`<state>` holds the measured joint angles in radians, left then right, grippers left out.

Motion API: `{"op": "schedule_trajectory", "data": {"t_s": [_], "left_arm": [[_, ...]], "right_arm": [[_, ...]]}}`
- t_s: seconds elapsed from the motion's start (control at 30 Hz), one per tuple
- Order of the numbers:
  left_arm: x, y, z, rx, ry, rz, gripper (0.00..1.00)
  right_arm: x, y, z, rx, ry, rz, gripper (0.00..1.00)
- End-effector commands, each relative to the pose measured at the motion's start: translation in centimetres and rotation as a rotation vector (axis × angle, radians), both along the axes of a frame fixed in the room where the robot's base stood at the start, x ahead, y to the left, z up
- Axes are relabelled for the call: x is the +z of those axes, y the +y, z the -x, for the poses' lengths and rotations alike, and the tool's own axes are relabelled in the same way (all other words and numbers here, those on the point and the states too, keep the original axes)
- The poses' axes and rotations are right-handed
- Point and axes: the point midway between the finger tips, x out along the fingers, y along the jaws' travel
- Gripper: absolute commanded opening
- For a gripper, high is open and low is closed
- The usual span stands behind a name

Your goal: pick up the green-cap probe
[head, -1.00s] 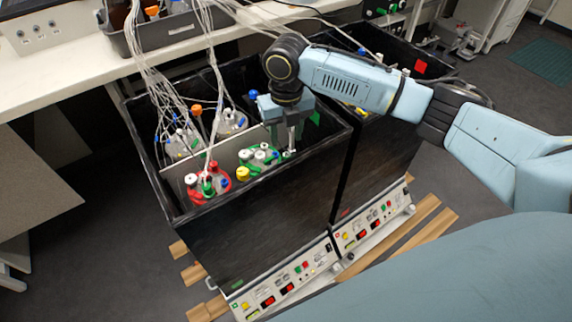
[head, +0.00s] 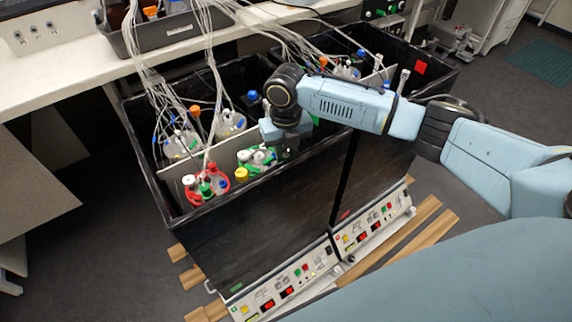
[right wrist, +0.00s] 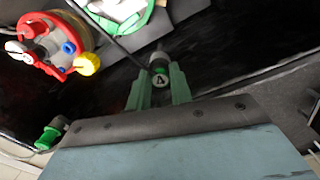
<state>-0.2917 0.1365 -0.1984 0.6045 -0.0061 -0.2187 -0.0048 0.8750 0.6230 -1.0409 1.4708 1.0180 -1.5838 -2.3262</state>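In the right wrist view, a small upright probe with a green band (right wrist: 161,70) and a dark-marked pale end shows between the pale green fingers of my right gripper (right wrist: 160,85). The fingers flank its end closely; I cannot tell if they press on it. In the head view, my right gripper (head: 288,145) points down into the front right part of the near black tank, beside the green-ringed vessel (head: 257,157); the probe is hardly visible there. A green cap (head: 206,187) also shows on the red-ringed vessel. My left gripper is not in view.
The red-ringed vessel (right wrist: 55,45) with blue and yellow caps is close by. The black tank wall (head: 265,195) runs in front of my gripper. Tubes (head: 215,70) hang over the vessels behind. A control panel (head: 290,280) lies below the tank.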

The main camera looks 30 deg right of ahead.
Motion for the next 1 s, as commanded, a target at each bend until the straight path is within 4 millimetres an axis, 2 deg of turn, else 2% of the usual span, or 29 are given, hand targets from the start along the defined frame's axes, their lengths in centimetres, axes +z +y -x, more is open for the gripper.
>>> {"op": "schedule_trajectory", "data": {"t_s": [0.03,0.13,0.17,0.47,0.67,0.8,1.0], "left_arm": [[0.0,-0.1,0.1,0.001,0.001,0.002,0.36],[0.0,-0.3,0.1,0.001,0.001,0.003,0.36],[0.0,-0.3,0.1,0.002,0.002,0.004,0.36],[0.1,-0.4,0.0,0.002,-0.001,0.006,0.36],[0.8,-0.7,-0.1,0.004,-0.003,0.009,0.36],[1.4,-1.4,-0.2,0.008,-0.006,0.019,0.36],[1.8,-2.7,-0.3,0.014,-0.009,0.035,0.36]], "right_arm": [[0.0,0.0,0.0,0.0,0.0,0.0,0.14],[0.0,0.0,0.0,0.0,0.0,0.0,0.01],[0.0,0.0,0.0,0.0,0.0,0.0,0.0],[0.4,0.0,-0.1,-0.001,-0.001,0.0,0.0],[3.5,0.0,-0.1,0.001,-0.004,0.0,0.0],[6.5,0.0,-0.1,0.0,-0.004,-0.001,0.0],[9.4,0.0,-0.1,-0.001,-0.001,0.0,0.0]]}}
